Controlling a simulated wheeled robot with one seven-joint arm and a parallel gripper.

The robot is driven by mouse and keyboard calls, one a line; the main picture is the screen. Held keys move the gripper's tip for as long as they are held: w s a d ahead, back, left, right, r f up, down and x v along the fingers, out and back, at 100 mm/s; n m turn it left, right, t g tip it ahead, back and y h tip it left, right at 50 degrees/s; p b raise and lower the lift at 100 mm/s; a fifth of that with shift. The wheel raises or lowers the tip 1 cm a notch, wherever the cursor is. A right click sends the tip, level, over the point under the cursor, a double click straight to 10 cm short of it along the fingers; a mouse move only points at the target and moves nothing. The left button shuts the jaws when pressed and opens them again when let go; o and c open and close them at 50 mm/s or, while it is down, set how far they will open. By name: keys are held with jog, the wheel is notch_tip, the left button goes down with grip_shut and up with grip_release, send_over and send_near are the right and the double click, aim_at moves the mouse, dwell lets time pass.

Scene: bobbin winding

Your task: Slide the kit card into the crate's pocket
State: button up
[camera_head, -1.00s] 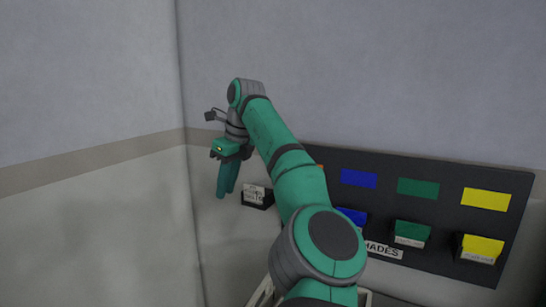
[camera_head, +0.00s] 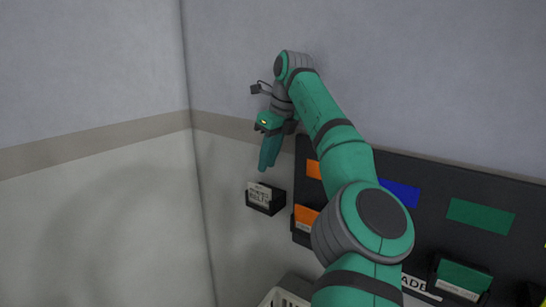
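A small black holder (camera_head: 266,205) is on the wall left of the dark board. A white printed card (camera_head: 259,193) stands in it; I cannot tell if this is the kit card, or if there is more than one. My gripper (camera_head: 268,162) hangs pointing down just above the holder in the picture, apart from it. Its fingers look close together from this side, and I cannot see a gap or anything held. Part of a pale slotted crate (camera_head: 283,298) shows at the bottom edge. Its pocket is not visible.
A dark board (camera_head: 440,185) on the right wall bears orange, blue and green patches, with bins of coloured cards below, including a green one (camera_head: 463,277). My arm covers part of it. A wall corner lies left of my gripper; the space between looks free.

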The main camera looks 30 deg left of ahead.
aim_at(261, 186)
jog(key=shift+x, duration=4.5)
jog(key=shift+w, duration=0.15)
grip_shut()
jog(key=shift+r, duration=3.8)
